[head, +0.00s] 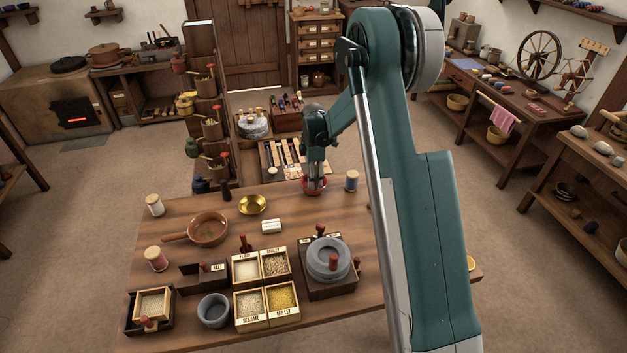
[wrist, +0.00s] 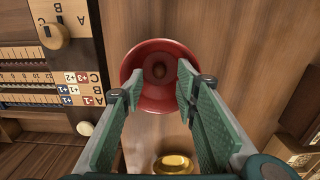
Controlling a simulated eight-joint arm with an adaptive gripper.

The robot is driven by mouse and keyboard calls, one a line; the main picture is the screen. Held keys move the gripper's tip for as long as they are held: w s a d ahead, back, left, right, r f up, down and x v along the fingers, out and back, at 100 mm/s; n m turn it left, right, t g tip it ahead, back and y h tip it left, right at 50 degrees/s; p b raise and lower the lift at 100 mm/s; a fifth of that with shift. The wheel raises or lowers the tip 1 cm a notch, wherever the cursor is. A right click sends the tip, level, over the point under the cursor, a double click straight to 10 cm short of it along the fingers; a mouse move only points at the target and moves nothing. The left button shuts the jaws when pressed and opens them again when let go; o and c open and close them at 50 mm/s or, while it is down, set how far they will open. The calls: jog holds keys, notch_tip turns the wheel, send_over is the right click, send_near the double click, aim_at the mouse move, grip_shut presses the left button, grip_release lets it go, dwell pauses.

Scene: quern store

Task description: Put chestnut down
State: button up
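The chestnut (wrist: 158,71) is a small brown nut lying in the bottom of a red bowl (wrist: 158,50) in the wrist view. The bowl also shows in the head view (head: 321,189), near the far edge of the wooden table; the chestnut is hidden there. My gripper (wrist: 160,82) points down over the bowl with its two green-padded fingers spread apart. In the wrist view a gap shows between each finger and the chestnut, so nothing is held. In the head view my gripper (head: 314,182) is right at the bowl.
A brass bowl (head: 253,205) and a white block (head: 271,226) are on the table (head: 345,215) left of the red bowl. A thread spool (head: 351,181) stands close to its right. A quern (head: 329,259) and grain boxes (head: 283,299) stand nearer. A game board (wrist: 50,75) lies beyond the table.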

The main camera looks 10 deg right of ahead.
jog(key=shift+r, duration=0.1)
notch_tip(320, 180, up, 7)
jog(key=p, duration=0.2)
dwell(0.5)
dwell(0.5)
